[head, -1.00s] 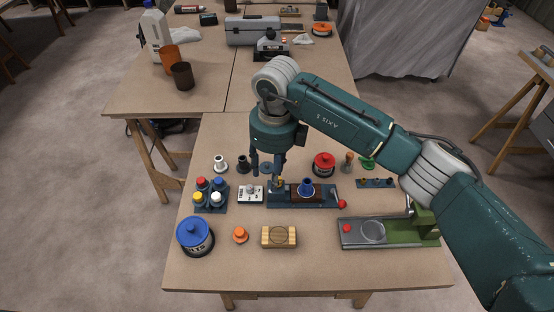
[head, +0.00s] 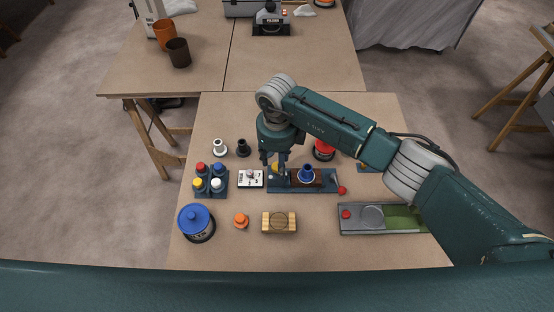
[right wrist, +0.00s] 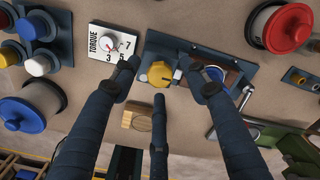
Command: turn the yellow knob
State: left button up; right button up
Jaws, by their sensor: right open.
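The yellow knob (right wrist: 160,74) sits on a dark blue base plate (right wrist: 228,72) in the right wrist view. In the head view the yellow knob (head: 275,167) is a small patch, mostly hidden by my right gripper (head: 274,160). My right gripper (right wrist: 158,80) is open, its dark fingers spread on either side of the knob and apart from it, with a third finger below it in the picture. The fingers are above the plate; I cannot tell how high their tips are. My left gripper is not in view.
A white torque dial box (head: 250,179) stands left of the plate. Left stands a rack (head: 211,182) of coloured caps. Free tabletop lies in front, around a wooden block (head: 279,222).

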jog(key=shift+f, duration=0.3)
jog(key=c, duration=0.3)
grip_shut()
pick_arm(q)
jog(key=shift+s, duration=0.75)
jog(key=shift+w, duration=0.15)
